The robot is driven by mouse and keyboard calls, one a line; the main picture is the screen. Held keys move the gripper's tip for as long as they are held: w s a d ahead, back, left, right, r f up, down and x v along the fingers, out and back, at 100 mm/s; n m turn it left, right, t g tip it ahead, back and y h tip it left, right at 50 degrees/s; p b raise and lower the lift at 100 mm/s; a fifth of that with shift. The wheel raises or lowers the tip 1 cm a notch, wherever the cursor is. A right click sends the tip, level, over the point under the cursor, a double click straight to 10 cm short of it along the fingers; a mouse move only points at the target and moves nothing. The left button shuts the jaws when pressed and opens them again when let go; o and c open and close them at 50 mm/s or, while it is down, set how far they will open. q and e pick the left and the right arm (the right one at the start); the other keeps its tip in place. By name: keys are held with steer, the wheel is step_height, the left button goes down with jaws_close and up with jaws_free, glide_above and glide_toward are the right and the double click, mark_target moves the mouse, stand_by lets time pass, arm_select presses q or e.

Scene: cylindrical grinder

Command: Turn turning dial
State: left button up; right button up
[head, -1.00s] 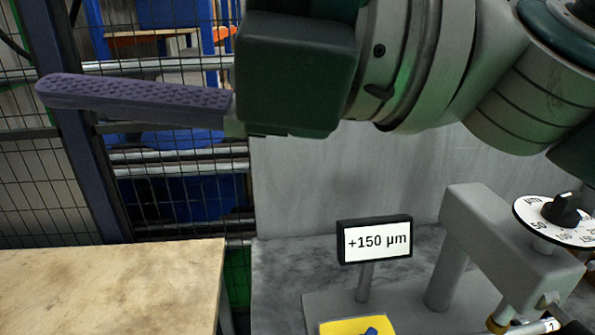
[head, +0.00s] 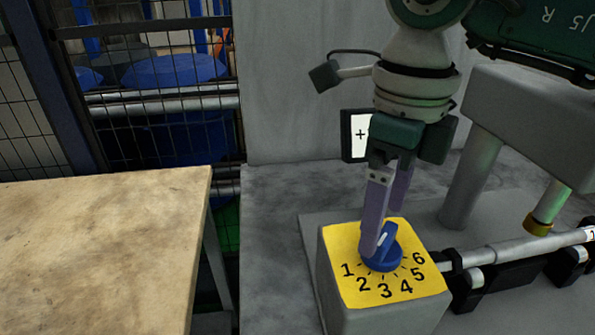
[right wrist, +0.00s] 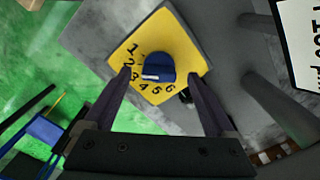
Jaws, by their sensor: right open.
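The turning dial is a blue knob (head: 388,258) with a white mark, on a yellow plate (head: 345,240) numbered 1 to 6. In the right wrist view the knob (right wrist: 155,67) lies between my two finger ends, and its white mark faces the numbers' side; I cannot tell exactly which number it points at. My right gripper (head: 384,226) is open and reaches down over the dial, one purple finger in front of the knob and one behind. I cannot tell whether either finger touches it. My left gripper is not in view.
A small display (head: 356,133) behind my right gripper is mostly covered, with only "+" readable in the head view. A grey machine arm (head: 500,105) and a horizontal shaft (head: 520,247) stand right of the dial. A wooden table (head: 100,250) is at the left.

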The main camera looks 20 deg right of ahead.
mark_target(387, 257)
steer(key=shift+f, duration=1.9)
steer(key=c, duration=1.3)
